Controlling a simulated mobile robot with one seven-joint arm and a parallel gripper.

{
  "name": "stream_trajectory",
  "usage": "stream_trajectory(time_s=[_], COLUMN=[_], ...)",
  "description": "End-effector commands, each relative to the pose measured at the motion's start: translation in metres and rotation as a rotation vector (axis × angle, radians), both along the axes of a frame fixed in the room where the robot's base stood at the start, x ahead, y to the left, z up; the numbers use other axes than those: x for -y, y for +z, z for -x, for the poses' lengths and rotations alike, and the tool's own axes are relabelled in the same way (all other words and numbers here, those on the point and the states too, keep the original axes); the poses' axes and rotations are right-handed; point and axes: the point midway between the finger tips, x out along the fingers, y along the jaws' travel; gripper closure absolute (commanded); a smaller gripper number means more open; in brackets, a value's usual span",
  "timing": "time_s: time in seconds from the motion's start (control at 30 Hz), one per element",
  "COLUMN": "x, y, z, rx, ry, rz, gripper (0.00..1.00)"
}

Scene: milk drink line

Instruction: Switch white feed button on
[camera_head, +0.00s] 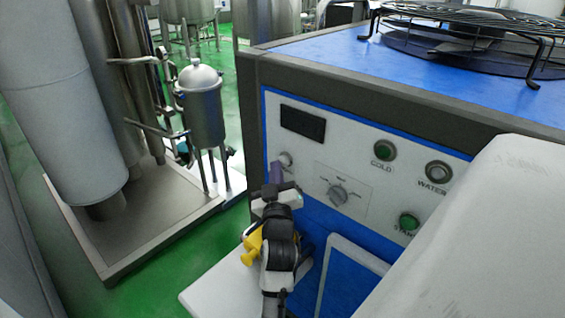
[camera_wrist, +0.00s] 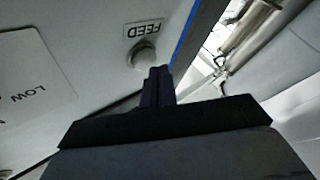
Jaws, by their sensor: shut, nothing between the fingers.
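The white feed button (camera_wrist: 143,57) is a round, pale button on the machine's front panel, beside a label reading FEED, upside down in the wrist view. In the head view the feed button (camera_head: 286,158) shows at the panel's left, just above my fingers. My gripper (camera_head: 277,171) is shut and empty, with its fingertips close below the button. In the wrist view the closed dark fingers (camera_wrist: 158,77) end right beside the button's edge. I cannot tell whether they touch it. The FEED label is not readable in the head view.
A white ledge (camera_head: 222,288) juts out below. Tanks and pipes stand to the left.

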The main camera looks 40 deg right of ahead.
Motion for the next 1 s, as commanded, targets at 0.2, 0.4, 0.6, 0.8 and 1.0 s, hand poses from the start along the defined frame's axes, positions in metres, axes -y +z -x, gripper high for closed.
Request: stream_trajectory(time_s=[0.2, 0.4, 0.6, 0.8, 1.0], x=[0.0024, 0.0049, 0.0072, 0.0097, 0.0079], y=[-0.0008, -0.0006, -0.0005, -0.0008, -0.0001], z=[-0.0001, -0.0004, -0.0005, -0.0007, -0.0006], rx=[0.0, 0.001, 0.001, 0.001, -0.001], ry=[0.0, -0.001, -0.001, -0.001, 0.0], rz=[0.0, 0.0, 0.0, 0.0, -0.001], gripper=[1.0, 1.0, 1.0, 1.0, 1.0])
